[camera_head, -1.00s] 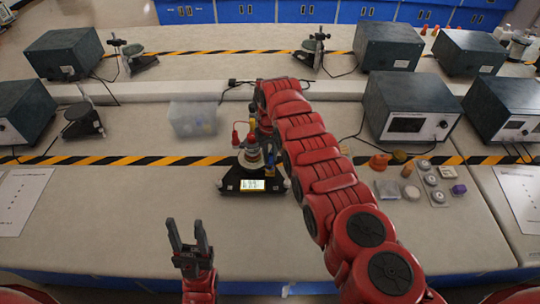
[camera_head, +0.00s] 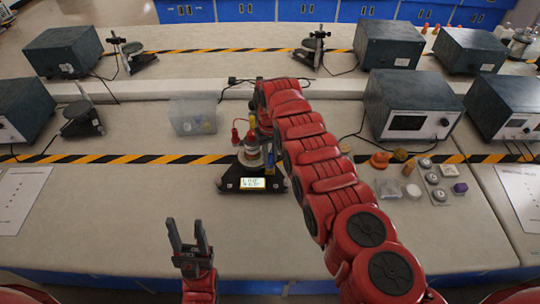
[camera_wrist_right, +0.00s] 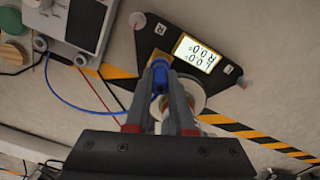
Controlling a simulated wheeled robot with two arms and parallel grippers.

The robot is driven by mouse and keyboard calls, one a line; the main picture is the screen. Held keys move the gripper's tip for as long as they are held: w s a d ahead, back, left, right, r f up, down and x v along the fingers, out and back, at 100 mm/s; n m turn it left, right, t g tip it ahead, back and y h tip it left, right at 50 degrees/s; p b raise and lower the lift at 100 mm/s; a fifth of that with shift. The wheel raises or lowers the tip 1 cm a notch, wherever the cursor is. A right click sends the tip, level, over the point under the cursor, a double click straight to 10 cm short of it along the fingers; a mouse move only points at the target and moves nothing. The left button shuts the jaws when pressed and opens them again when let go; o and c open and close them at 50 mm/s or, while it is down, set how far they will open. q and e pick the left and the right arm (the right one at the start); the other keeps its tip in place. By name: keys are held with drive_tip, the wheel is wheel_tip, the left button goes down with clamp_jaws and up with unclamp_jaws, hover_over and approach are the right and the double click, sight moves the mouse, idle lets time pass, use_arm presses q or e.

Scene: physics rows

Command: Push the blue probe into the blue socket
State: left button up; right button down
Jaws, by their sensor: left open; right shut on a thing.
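The blue probe (camera_wrist_right: 160,76) is between the fingers of my right gripper (camera_wrist_right: 160,96), which is shut on it in the right wrist view. Its tip points at the brass-coloured fitting on the black triangular base (camera_wrist_right: 190,30). The blue socket cannot be made out apart from the probe, so I cannot tell whether the tip is inside it. In the head view the device on its black base (camera_head: 230,184) stands at the table's middle, partly hidden by my right arm. My left gripper (camera_head: 188,236) is open and empty, near the front edge, away from the device.
A lit display (camera_head: 252,183) sits on the base. A clear bin (camera_head: 194,115) stands behind left. A grey meter box (camera_head: 412,104) stands behind right; small parts, including a purple one (camera_head: 460,188), lie in front of it.

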drive_tip(key=shift+f+b, duration=0.35)
drive_tip(key=shift+f, duration=0.1)
drive_tip(key=shift+c, duration=2.3)
unclamp_jaws()
drive_tip(key=shift+r, duration=0.1)
wheel_tip(320, 180, up, 3)
drive_tip(key=shift+f+p, duration=0.2)
drive_tip(key=shift+p, duration=1)
wheel_tip(320, 180, up, 3)
drive_tip(key=shift+f+p, duration=0.1)
drive_tip(key=shift+p, duration=0.9)
drive_tip(key=shift+r+p, duration=0.3)
drive_tip(key=shift+r, duration=0.7)
drive_tip(key=shift+f, duration=0.1)
